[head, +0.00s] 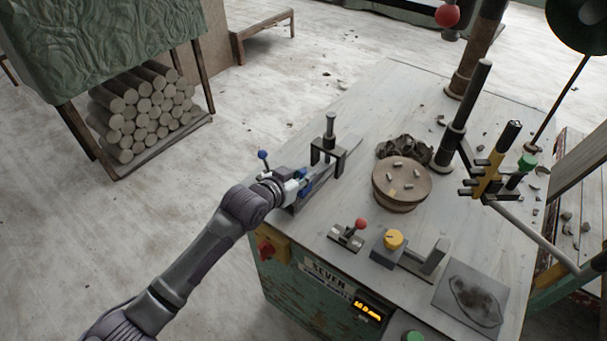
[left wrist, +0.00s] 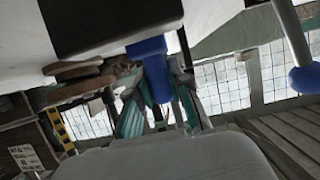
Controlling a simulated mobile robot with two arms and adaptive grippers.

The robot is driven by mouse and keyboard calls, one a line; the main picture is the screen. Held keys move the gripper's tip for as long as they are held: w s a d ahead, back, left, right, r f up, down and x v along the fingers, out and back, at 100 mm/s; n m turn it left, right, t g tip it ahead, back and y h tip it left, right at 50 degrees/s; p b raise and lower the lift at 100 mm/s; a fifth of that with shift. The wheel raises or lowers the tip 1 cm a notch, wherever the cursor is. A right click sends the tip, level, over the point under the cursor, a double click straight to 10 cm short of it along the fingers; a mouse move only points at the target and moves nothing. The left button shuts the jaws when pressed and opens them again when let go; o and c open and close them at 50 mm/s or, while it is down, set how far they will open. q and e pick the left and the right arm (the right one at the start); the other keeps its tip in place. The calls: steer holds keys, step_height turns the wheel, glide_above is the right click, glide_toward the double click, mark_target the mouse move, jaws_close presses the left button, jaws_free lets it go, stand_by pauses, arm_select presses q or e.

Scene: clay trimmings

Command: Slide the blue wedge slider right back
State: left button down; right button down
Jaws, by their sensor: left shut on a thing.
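The blue wedge slider (head: 306,187) sits low at the front of a dark metal fixture with an upright post and a bracket, near the table's left edge. My left gripper (head: 299,186) reaches it from the lower left and is shut on its blue part. In the left wrist view the blue part (left wrist: 152,70) stands between the fingers, under a large dark block. The gripper hides much of the slider in the head view. My right gripper is not in view.
A blue-ball lever (head: 263,155) stands just left of the gripper. On the table (head: 345,275) are a round clay-topped turntable (head: 401,182), a red-knob lever (head: 360,225), a yellow knob (head: 392,239) and a rack of rods (head: 490,172). Scraps lie toward the back right.

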arm_select(q)
steer(key=shift+w, duration=0.1)
steer(key=shift+w+d+b, duration=0.45)
steer(key=shift+w+d, duration=0.5)
steer(key=shift+w, duration=0.3)
steer(key=c, duration=1.1)
jaws_free()
steer(key=shift+o, duration=0.2)
steer(key=shift+s+a, duration=0.1)
steer(key=v, duration=1.2)
steer(key=shift+f, duration=0.1)
